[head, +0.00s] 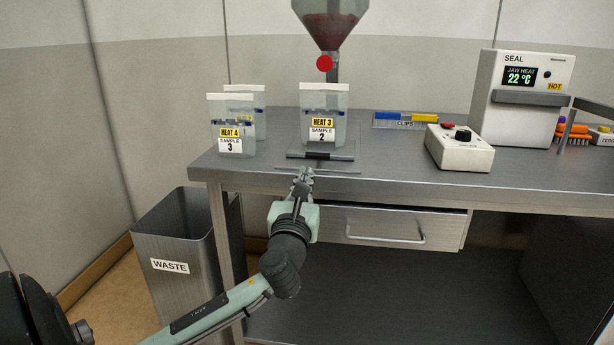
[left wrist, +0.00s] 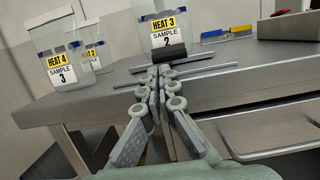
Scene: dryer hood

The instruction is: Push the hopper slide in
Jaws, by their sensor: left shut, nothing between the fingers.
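The hopper (head: 330,25) is a clear funnel with reddish-brown contents at the top of the head view. A round red knob (head: 324,63) shows at its lower outlet; the slide itself is not clearly visible. Below the hopper, a bag labelled HEAT 3, SAMPLE 2 (head: 324,112) stands upright on the bench, also in the left wrist view (left wrist: 172,30). My left gripper (head: 303,178) is shut and empty at the bench's front edge, well below the knob. In the left wrist view its fingertips (left wrist: 159,74) are close to a black-gripped bar (left wrist: 169,53); contact cannot be told.
Two more bags, one labelled HEAT 4 (head: 231,130), stand at the left of the bench (head: 400,178). A clips holder (head: 405,120), a control box (head: 460,148) and a sealer (head: 522,100) are at the right. A waste bin (head: 178,265) stands below left.

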